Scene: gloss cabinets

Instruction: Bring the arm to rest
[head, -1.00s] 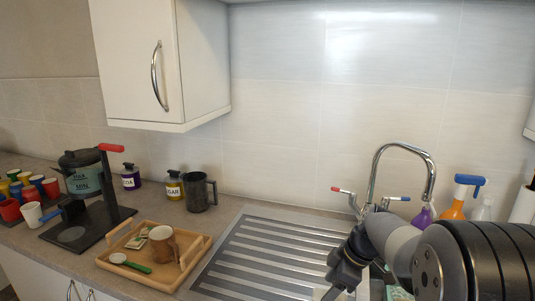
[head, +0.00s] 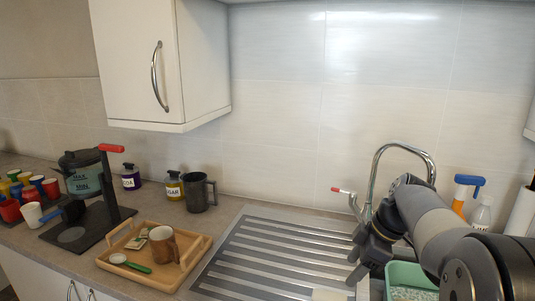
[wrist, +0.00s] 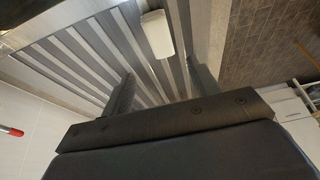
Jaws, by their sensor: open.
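My arm reaches in from the lower right of the head view. My gripper (head: 354,264) is open and empty, in front of the tap and above the right edge of the ribbed metal drainboard (head: 262,262).
The tap (head: 376,160) stands close behind my gripper. A green basin (head: 408,275) is just right of it, and spray bottles (head: 481,215) stand behind my arm. A wooden tray (head: 192,263) with a brown mug (head: 162,244) is left of the drainboard. A wall cabinet (head: 200,65) hangs upper left.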

